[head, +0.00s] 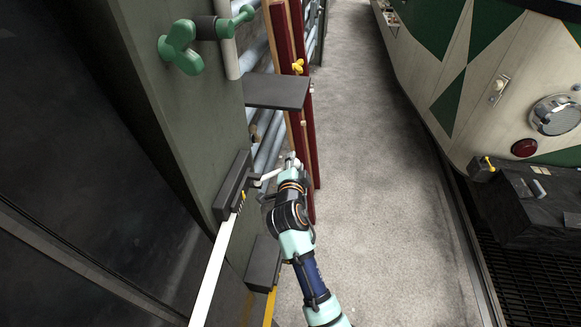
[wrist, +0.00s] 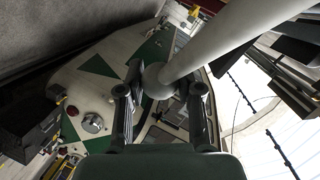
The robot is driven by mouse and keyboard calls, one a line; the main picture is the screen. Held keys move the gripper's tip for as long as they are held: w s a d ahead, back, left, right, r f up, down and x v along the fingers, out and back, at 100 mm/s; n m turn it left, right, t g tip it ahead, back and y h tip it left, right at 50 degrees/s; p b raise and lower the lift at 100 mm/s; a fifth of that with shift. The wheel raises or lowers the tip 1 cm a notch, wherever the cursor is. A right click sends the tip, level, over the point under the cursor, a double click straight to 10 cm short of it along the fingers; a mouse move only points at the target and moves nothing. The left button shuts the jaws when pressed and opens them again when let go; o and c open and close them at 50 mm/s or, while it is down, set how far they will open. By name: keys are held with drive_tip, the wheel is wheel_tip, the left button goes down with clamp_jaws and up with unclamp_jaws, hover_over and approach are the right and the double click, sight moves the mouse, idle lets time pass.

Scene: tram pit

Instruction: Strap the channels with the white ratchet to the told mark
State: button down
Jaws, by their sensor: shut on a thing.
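My gripper (head: 290,163) is shut on the pale handle of the white ratchet (head: 270,175), beside the wall. In the wrist view my gripper (wrist: 160,92) has a finger on each side of the rounded handle end, and the handle (wrist: 225,42) runs to the upper right. The handle's other end meets a dark block (head: 232,187) on the greenish wall. A small yellow mark (head: 242,196) shows near this block. Red and wood-coloured upright channels (head: 301,100) stand behind my gripper, with a yellow piece (head: 298,66) on them. I cannot make out a strap around them.
A dark flat plate (head: 277,91) juts out above my gripper, and a dark box (head: 263,262) sits below. A white strip (head: 214,270) runs down from the block. Pale pipes line the wall. The grey floor (head: 385,200) is clear up to the green-and-cream tram (head: 465,80).

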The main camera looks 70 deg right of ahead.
drive_tip(key=c, duration=0.7)
unclamp_jaws()
